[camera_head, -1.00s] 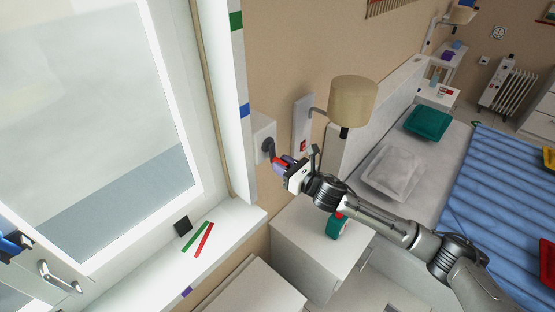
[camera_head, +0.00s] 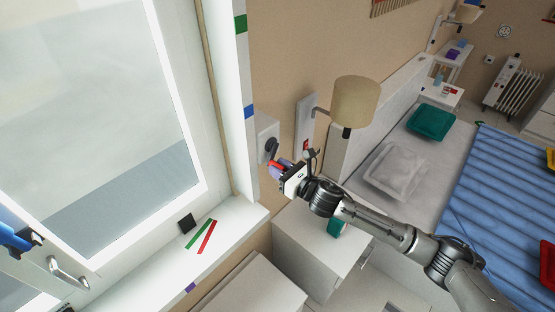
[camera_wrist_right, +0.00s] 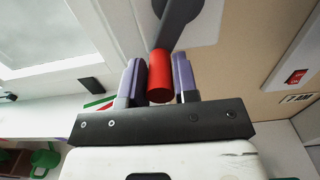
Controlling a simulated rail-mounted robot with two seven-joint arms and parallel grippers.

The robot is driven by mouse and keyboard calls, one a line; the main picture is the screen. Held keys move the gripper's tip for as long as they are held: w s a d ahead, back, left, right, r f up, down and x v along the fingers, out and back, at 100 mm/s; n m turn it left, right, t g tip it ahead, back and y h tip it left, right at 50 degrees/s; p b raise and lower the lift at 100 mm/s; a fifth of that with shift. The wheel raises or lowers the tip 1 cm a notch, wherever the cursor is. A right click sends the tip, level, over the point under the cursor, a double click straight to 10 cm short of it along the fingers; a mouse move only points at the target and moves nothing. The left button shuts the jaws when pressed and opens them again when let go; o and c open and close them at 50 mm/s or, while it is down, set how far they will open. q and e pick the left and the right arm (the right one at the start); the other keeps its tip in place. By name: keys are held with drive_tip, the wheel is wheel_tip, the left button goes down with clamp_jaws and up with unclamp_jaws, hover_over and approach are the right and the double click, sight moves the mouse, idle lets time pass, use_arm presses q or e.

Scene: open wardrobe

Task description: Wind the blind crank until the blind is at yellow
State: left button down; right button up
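The blind crank has a dark hub (camera_head: 270,145) on a pale wall box right of the window. Its dark arm (camera_wrist_right: 178,22) points down to a red handle (camera_wrist_right: 160,78), which also shows in the head view (camera_head: 274,163). My right gripper (camera_head: 281,170) is at the handle. In the wrist view its two purple fingers (camera_wrist_right: 160,82) stand close on either side of the handle, shut on it. I see no yellow mark and cannot make out the blind.
A beige lamp (camera_head: 356,103) and a red switch (camera_wrist_right: 297,77) are on the wall close by. A white bedside cabinet (camera_head: 310,255) stands below my right arm. Green and red strips (camera_head: 206,237) and a dark square (camera_head: 187,223) lie on the sill.

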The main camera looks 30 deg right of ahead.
drive_tip(key=shift+s+a+r, duration=0.1)
drive_tip(key=shift+a+r, duration=0.3)
drive_tip(key=shift+a, duration=0.1)
drive_tip(key=shift+p, duration=0.3)
drive_tip(key=shift+s+a+r+p, duration=0.1)
drive_tip(key=shift+a+r+p, duration=0.35)
drive_tip(key=shift+r+p, duration=0.35)
drive_tip(key=shift+a, duration=0.1)
drive_tip(key=shift+r, duration=0.1)
